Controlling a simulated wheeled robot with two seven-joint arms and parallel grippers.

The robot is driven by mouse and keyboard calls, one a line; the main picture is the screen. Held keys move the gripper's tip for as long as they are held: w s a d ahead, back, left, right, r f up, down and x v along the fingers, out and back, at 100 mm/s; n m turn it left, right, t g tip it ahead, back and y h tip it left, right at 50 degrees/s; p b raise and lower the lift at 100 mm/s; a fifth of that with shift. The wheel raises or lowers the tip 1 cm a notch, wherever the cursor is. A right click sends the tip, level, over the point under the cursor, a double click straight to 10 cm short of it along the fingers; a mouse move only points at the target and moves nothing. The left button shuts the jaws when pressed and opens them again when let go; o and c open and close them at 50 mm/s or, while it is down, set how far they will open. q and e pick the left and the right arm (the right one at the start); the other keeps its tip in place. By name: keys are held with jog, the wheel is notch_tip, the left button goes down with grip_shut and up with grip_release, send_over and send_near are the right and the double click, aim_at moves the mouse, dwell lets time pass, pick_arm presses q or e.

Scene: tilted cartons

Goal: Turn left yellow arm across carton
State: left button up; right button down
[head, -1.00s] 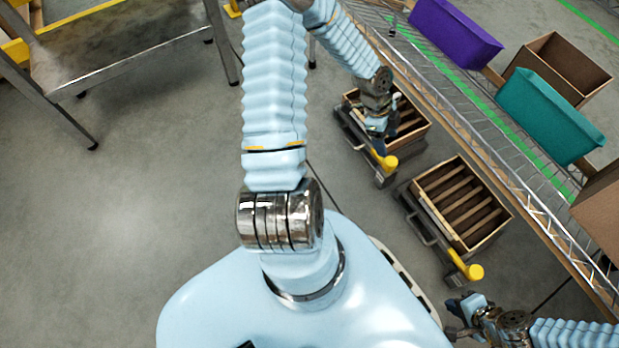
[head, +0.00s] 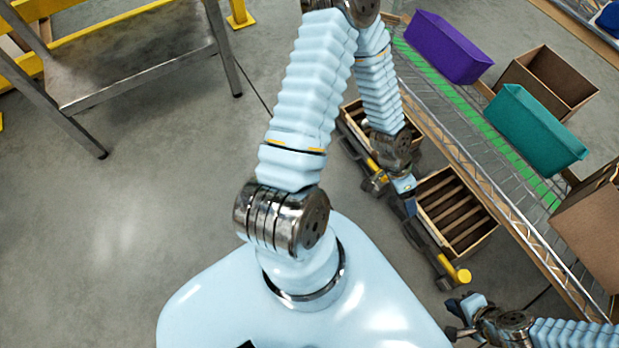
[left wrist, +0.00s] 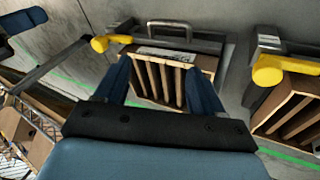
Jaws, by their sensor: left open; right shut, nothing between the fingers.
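Two slatted wooden cartons stand tilted beside the wire shelf. The left carton (head: 352,112) is partly hidden by my left arm; its yellow arm end (head: 373,167) shows at its lower side, next to my wrist. The right carton (head: 455,207) has its yellow arm end (head: 461,276) at its lower corner. My left gripper (head: 411,210) is at the upper left edge of the right carton. In the left wrist view its fingers (left wrist: 160,88) are open with a carton's slats beyond them. My right gripper (head: 456,318) is shut and empty, low at the right.
A wire shelf (head: 470,125) runs along the right with a purple bin (head: 447,48), a teal bin (head: 535,130) and cardboard boxes (head: 548,80). A metal table (head: 130,60) stands upper left. The floor at left is clear.

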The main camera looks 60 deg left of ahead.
pick_arm(q)
jog(key=s+d+n+y+p, duration=0.1)
jog(key=s+d+n+p, duration=0.2)
jog(key=s+d+n, duration=0.1)
jog(key=shift+s+n+g, duration=0.4)
jog(key=shift+s+n, duration=0.3)
jog(key=shift+s, duration=0.65)
jog(key=shift+s, duration=0.15)
